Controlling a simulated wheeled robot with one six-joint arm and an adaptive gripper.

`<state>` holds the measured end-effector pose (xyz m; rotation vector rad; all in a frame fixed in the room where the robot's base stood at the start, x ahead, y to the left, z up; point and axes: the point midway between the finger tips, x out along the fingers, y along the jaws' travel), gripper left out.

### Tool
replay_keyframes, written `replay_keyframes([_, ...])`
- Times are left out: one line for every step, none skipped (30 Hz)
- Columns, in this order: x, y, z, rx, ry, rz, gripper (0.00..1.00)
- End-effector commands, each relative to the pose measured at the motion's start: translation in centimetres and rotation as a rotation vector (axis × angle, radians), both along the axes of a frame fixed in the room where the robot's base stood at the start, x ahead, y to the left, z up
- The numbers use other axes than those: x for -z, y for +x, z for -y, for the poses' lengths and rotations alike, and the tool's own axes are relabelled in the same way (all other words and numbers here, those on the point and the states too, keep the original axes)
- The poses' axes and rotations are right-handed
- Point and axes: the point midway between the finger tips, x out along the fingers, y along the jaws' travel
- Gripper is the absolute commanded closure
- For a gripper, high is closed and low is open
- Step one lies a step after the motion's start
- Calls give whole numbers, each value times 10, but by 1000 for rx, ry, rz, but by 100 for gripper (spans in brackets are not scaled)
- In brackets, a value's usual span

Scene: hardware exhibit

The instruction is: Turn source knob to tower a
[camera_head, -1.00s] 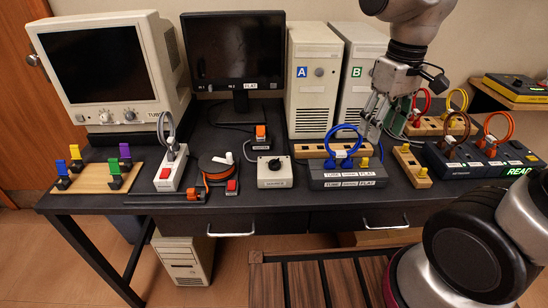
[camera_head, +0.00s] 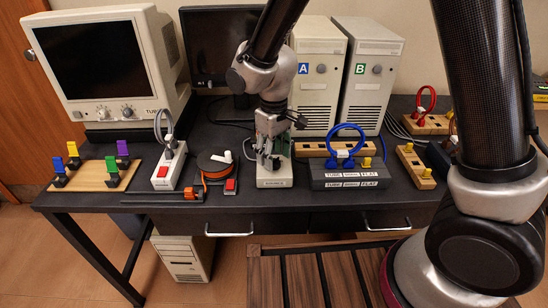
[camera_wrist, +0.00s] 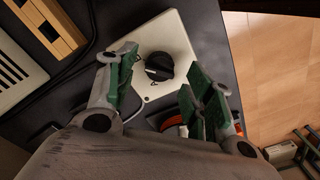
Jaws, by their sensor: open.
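The source knob is a black dial (camera_wrist: 159,67) on top of a white box (camera_wrist: 178,40), seen in the wrist view. In the head view the white box (camera_head: 275,182) stands near the table's front edge, its knob hidden by my gripper (camera_head: 269,153). My gripper points down over the box. In the wrist view my gripper (camera_wrist: 163,62) is open, its green-padded fingers spread on either side of the knob, with gaps visible; contact cannot be told. Tower A (camera_head: 312,95), beige with a blue A label, stands behind to the right.
Tower B (camera_head: 365,85) stands right of tower A. An orange cable reel (camera_head: 215,165) and white power strip (camera_head: 168,170) are left of the box. A grey switch box (camera_head: 345,178) with a blue cable (camera_head: 346,130) is close on the right. A monitor (camera_head: 215,45) is behind.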

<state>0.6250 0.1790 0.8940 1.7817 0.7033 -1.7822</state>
Motion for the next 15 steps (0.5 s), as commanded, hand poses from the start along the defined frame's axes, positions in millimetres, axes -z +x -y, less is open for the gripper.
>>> replay_keyframes([7,0,0,0,-2,-2,48])
replay_keyframes([9,0,0,0,-1,-1,48])
replay_keyframes([12,0,0,0,-1,-1,48])
replay_keyframes([14,0,0,0,-1,-1,48])
replay_keyframes([16,0,0,0,-1,-1,48])
replay_keyframes([17,0,0,0,0,0,48])
replay_keyframes([18,0,0,0,0,0,48])
replay_keyframes([18,0,0,0,1,1,48])
replay_keyframes([18,0,0,1,1,1,48])
replay_keyframes([18,0,0,1,1,1,48])
replay_keyframes([18,0,0,1,1,1,48])
replay_keyframes([18,0,0,1,1,1,48])
replay_keyframes([18,0,0,1,1,1,48])
replay_keyframes([18,0,0,1,1,1,51])
replay_keyframes([18,0,0,1,1,1,59])
